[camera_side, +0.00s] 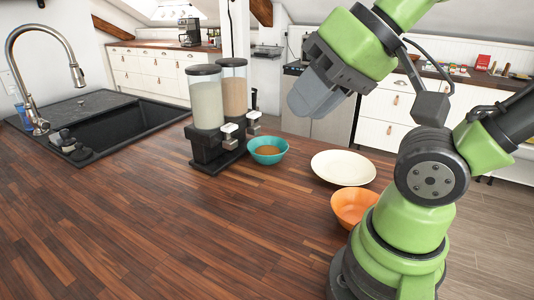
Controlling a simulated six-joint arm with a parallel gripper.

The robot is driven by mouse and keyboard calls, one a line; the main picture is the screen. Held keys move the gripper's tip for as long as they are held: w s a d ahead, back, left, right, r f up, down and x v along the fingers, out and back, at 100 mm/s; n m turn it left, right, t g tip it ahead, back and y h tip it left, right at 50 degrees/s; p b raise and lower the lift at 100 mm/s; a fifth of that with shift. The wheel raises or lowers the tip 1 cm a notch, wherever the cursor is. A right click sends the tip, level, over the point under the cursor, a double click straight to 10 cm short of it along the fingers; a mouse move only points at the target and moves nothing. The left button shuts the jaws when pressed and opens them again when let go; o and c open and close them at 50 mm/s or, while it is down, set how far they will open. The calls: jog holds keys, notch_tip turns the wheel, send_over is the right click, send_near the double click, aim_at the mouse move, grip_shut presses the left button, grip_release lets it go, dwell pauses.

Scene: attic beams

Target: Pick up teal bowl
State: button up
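The teal bowl (255,153) stands upright on the wooden counter, just right of the dispenser's spouts. Something brown lies inside it. My gripper (303,106) hangs in the air above and to the right of the bowl, apart from it. The gripper is seen from the side as a grey block, and a gap between its fingers cannot be made out. Nothing visible hangs from it.
A twin cereal dispenser (207,100) stands close left of the bowl. A cream plate (343,168) and an orange bowl (352,206) sit to the right, near my base. A black sink (125,124) lies at left. The counter's front (150,225) is clear.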

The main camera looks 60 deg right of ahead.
jog(key=shift+o, duration=1.3)
jog(key=n+g+h, duration=0.3)
jog(key=n+h, duration=0.2)
jog(key=h, duration=0.3)
send_over(258, 161)
jog(key=s+a, duration=0.3)
jog(key=a, duration=0.1)
notch_tip(258, 161, down, 25)
jog(key=shift+w+f, duration=0.1)
jog(key=shift+w, duration=0.05)
jog(key=shift+x, duration=2.95)
jog(key=shift+d, duration=0.15)
